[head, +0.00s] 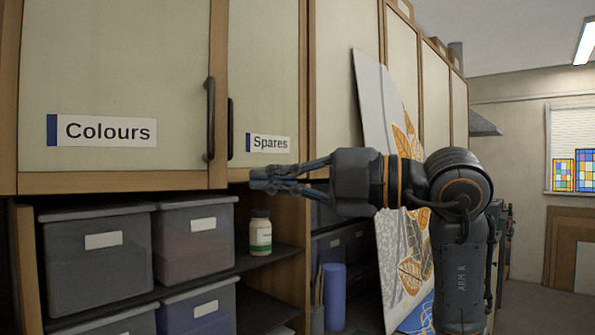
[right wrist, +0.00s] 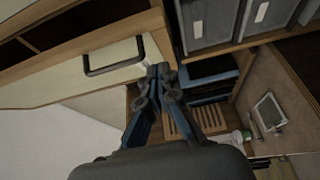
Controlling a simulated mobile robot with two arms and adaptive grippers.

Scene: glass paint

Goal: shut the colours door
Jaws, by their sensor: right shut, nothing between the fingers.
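The Colours door (head: 115,85) is a pale panel in a wooden frame at the left of the head view, with a dark upright handle (head: 210,118) near its right edge. That edge covers the left side of the Spares door (head: 265,75), so it seems to stand slightly out from the cabinet front. My right gripper (head: 254,180) is shut and empty, right of and below the Colours handle, by the Spares door's lower edge. In the right wrist view its fingertips (right wrist: 160,70) show beside a door with a dark handle (right wrist: 113,57); contact cannot be told. My left gripper is not in view.
Below the doors are open shelves with grey lidded boxes (head: 95,255) and a white jar (head: 260,232) with a green label. Patterned panels (head: 400,235) lean against the cabinets behind my right arm. Open floor shows at the far right.

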